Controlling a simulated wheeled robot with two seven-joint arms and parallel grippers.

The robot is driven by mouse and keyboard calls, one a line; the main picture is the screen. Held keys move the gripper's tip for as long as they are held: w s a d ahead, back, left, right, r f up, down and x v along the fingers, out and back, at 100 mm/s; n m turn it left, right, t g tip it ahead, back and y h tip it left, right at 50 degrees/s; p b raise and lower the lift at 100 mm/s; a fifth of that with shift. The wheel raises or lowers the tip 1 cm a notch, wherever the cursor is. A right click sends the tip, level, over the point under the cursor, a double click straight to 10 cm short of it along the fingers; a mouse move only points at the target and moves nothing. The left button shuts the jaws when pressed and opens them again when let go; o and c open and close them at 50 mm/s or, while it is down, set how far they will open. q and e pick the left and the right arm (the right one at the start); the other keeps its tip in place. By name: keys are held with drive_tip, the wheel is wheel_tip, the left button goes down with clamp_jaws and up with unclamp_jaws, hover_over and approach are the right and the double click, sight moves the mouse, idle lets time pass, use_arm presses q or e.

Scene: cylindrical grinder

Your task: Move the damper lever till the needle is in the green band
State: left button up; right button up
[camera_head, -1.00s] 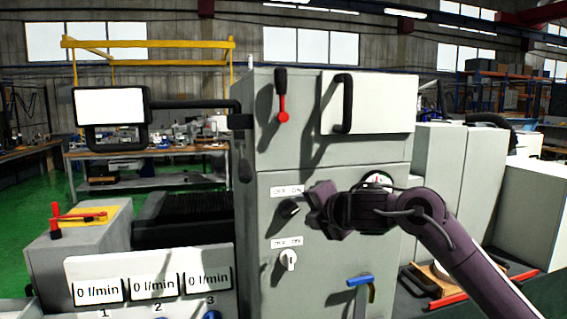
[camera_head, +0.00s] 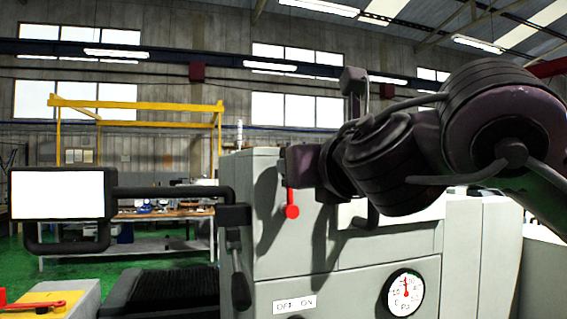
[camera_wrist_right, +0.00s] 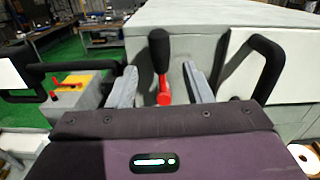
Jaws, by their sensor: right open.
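The damper lever, with a red hub (camera_head: 291,211) and a black grip (camera_wrist_right: 159,50), is on the front of the grey cabinet and points upward. In the head view its grip is hidden behind my right gripper (camera_head: 298,166). In the wrist view my right gripper (camera_wrist_right: 160,70) is open, with one finger on each side of the lever; contact cannot be told. The round white gauge (camera_head: 404,292) sits lower right on the cabinet. Its red needle points roughly straight up; a green band is too small to make out. My left gripper is not in view.
A black bar handle (camera_wrist_right: 270,68) on a white panel stands right of the lever. A screen (camera_head: 58,194) on a black arm is at the left, with a dark hanging handle (camera_head: 238,270). An OFF/ON label (camera_head: 294,305) is below.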

drive_tip(key=p+x, duration=0.1)
drive_tip(key=x, duration=0.1)
drive_tip(key=p+x, duration=0.2)
drive_tip(key=x, duration=0.1)
drive_tip(key=shift+w+r+p, duration=0.2)
drive_tip(key=shift+r+p, duration=0.05)
drive_tip(key=shift+p, duration=0.05)
drive_tip(key=shift+s, duration=0.1)
drive_tip(key=shift+c, duration=0.3)
drive_tip(key=shift+a, duration=0.1)
drive_tip(key=c, duration=0.5)
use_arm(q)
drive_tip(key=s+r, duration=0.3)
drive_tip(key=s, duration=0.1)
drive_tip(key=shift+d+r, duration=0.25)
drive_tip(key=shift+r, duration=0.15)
use_arm(e)
clamp_jaws()
